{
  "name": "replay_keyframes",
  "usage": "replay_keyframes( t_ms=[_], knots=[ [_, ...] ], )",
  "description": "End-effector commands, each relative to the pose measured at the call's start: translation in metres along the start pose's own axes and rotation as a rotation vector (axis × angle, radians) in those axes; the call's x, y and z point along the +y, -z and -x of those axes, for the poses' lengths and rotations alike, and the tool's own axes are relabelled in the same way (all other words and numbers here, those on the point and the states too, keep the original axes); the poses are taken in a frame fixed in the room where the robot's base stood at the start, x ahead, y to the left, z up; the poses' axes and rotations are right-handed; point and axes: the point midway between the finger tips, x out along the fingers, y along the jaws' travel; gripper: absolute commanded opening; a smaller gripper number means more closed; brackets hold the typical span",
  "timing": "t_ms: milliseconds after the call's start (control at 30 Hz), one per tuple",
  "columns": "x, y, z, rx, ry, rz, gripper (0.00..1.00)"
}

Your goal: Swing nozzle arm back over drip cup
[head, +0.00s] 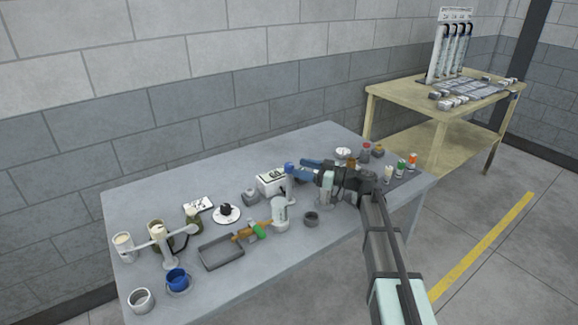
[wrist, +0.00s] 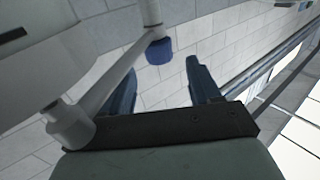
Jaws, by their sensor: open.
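My gripper (head: 299,167) is open above the right half of the grey table, its two blue fingers spread. In the wrist view my gripper (wrist: 162,65) has a nozzle arm, a pale bar (wrist: 112,82) with a blue tip (wrist: 159,50), close in front. The blue tip appears in line with the gap between the fingers; I cannot tell whether they touch it. In the head view the blue tip (head: 289,168) shows just left of the fingers, above a white dispenser body (head: 280,214). A small dark cup (head: 311,218) stands right of it, possibly the drip cup.
A grey tray (head: 221,254), a white-armed stand (head: 168,245) and a blue cup (head: 177,279) are at the left. A white box (head: 271,182) stands behind the dispenser. Several small bottles stand at the right end.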

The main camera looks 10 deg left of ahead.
Motion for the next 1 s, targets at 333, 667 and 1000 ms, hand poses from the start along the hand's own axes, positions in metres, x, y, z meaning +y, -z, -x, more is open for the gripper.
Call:
replay_keyframes(
  t_ms=[333, 667, 1000],
  knots=[
    [0.001, 0.0, -0.047, 0.0, 0.0, 0.0, 0.62],
    [0.0, 0.0, -0.056, -0.001, -0.001, 0.0, 0.62],
    [0.0, 0.0, -0.055, -0.001, -0.001, 0.0, 0.44]
  ],
)
